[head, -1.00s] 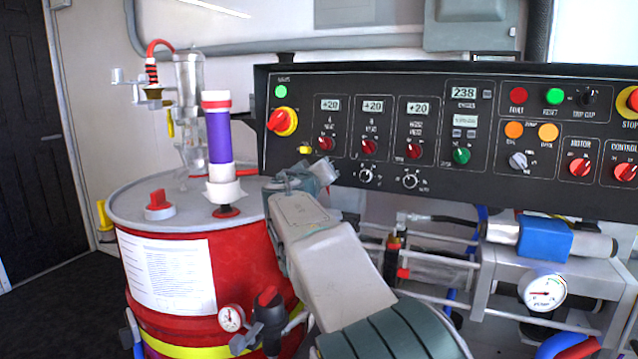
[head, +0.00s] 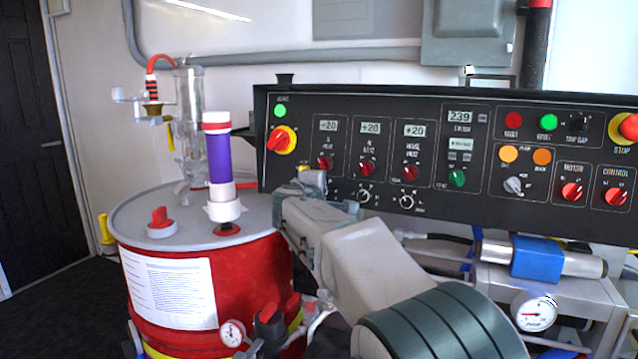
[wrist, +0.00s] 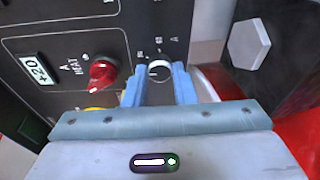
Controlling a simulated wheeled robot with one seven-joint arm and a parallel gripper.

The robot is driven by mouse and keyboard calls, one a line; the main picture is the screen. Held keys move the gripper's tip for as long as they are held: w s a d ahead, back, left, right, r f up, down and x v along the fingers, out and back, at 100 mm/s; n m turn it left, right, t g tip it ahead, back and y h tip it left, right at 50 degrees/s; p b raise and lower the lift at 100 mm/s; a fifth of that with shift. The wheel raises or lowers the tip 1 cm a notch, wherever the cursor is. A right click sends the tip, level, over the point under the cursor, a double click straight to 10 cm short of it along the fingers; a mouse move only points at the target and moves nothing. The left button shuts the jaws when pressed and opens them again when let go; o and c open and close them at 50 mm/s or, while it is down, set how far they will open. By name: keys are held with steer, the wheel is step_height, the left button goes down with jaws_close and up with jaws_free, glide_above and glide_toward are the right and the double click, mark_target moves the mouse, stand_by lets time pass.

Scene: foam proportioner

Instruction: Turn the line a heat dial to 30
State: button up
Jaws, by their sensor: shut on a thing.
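The A heat display (wrist: 39,70) reads +20. My gripper (wrist: 160,76) has its two blue-grey fingers closed on either side of the dial. In the head view my gripper (head: 313,181) is at the panel's lower left and hides the dial. The A heat display (head: 328,126) and its red switch (head: 325,163) show above it.
Two similar dials, the B heat dial (head: 365,196) and the hose heat dial (head: 407,202), sit to the right on the black panel (head: 450,205). A red drum (head: 245,270) with a purple-banded cylinder (head: 220,158) stands left of my arm. Pipes and a gauge (head: 536,312) are below the panel.

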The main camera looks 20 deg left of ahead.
steer(key=n+h+p, duration=0.1)
steer(key=n+p, duration=0.4)
steer(key=p, duration=0.2)
steer(key=n+g+p, duration=0.1)
steer(key=n+p, duration=0.4)
steer(key=p, duration=0.2)
steer(key=n+g+h+p, duration=0.1)
steer(key=n+p, duration=0.4)
steer(key=p, duration=0.2)
steer(key=shift+a+r+h, duration=0.3)
steer(key=shift+f+n+p, duration=0.1)
steer(key=shift+n+p, duration=0.2)
steer(key=o, duration=1)
steer(key=b+v, duration=0.2)
steer(key=v, duration=1.1)
steer(key=shift+s, duration=0.35)
